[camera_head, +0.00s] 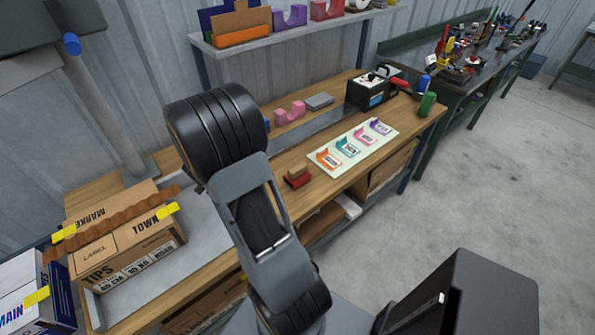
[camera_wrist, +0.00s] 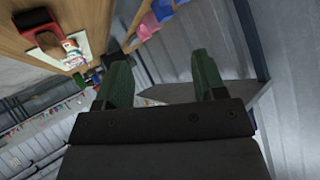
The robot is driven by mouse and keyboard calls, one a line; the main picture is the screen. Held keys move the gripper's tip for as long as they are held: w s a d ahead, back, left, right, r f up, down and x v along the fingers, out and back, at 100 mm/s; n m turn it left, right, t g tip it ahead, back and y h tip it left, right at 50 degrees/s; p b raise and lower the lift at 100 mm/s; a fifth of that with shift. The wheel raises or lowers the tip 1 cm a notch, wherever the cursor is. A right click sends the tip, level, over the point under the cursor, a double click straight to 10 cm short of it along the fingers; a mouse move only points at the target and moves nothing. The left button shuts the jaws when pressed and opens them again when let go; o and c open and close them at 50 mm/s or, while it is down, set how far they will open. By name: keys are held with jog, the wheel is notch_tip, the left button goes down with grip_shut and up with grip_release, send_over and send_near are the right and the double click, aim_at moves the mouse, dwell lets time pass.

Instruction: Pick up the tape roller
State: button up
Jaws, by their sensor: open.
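My gripper (camera_wrist: 162,78) shows in the wrist view with its two green fingers apart and nothing between them. In the head view my own arm hides it. No thing is plainly marked as the tape roller. A small red and brown item (camera_head: 297,178) lies on the wooden bench, left of a pale board; a red item (camera_wrist: 38,18) shows top left in the wrist view, apart from the fingers. A pink dispenser-shaped holder (camera_head: 290,113) stands at the back of the bench. Purple (camera_head: 289,16) and pink-red (camera_head: 325,9) holders stand on the shelf above.
The pale board (camera_head: 353,146) carries several small coloured holders with cards. A black case (camera_head: 372,88) and a green cylinder (camera_head: 427,104) stand at the bench's right end. Cardboard boxes (camera_head: 125,250) fill the left. The shelf (camera_head: 290,40) overhangs the bench's back.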

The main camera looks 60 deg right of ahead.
aim_at(297, 167)
jog(key=s+d+f+m+g, duration=0.1)
jog(key=s+d+f+g, duration=0.2)
jog(key=s+d, duration=0.1)
jog(key=s+d+f+m+g+h+p, duration=0.1)
jog(key=s+d+f+m+g, duration=0.1)
jog(key=s+d, duration=0.3)
jog(key=s+d+f+m+g+h, duration=0.1)
jog(key=s+d+f+m+g, duration=0.1)
jog(key=s+d+f+g, duration=0.2)
jog(key=shift+s+d+f+p, duration=0.1)
jog(key=shift+s+d+p, duration=0.1)
jog(key=shift+s+p, duration=0.25)
jog(key=shift+p+x, duration=0.75)
jog(key=shift+x, duration=2.3)
jog(key=shift+s+a, duration=0.1)
jog(key=c, duration=1.1)
